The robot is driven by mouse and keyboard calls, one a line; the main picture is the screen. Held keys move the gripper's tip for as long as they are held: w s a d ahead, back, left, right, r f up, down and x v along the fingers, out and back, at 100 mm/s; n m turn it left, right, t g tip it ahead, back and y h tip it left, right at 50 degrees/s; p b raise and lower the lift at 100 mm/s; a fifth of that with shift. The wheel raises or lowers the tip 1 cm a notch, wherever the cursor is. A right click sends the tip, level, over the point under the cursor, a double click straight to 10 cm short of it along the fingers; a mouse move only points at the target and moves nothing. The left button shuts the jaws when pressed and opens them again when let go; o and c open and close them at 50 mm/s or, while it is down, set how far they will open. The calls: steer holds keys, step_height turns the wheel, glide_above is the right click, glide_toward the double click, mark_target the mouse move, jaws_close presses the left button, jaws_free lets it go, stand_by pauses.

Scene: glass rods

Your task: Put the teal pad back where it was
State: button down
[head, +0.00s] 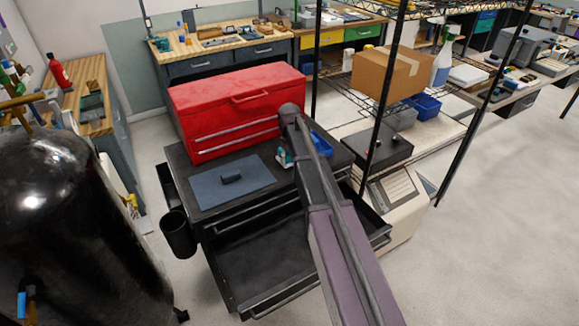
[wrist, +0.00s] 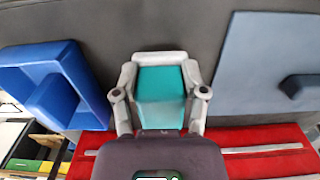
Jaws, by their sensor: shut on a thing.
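My gripper (wrist: 160,72) is shut on the teal pad (wrist: 161,87), which sits between the two grey fingers in the wrist view. In the head view my gripper (head: 285,158) is over the black cart top, between the blue-grey mat and the blue tray, mostly behind my arm. Only a small bit of teal shows there. I cannot tell whether the pad touches the cart top. The blue tray (wrist: 92,85) holds a blue block (wrist: 52,104). The blue-grey mat (wrist: 250,65) bears a dark block (wrist: 301,88).
A red toolbox (head: 236,100) stands at the back of the cart top, close behind my gripper. The cart's top drawer (head: 262,262) is pulled open in front. Bare black cart top lies between the mat and the tray. A shelf post (head: 383,100) rises to the right.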

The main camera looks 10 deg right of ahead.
steer(key=shift+f+b, duration=0.7)
steer(key=shift+f, duration=0.3)
steer(key=shift+f, duration=0.15)
steer(key=shift+c, duration=0.7)
jaws_free()
step_height(320, 180, up, 12)
steer(key=p, duration=1.2)
steer(key=shift+r, duration=0.2)
steer(key=shift+s, duration=0.1)
steer(key=s+a+m, duration=0.1)
steer(key=s+m, duration=0.2)
steer(key=s, duration=2.3)
steer(key=shift+s+m, duration=0.2)
steer(key=shift+m, duration=0.1)
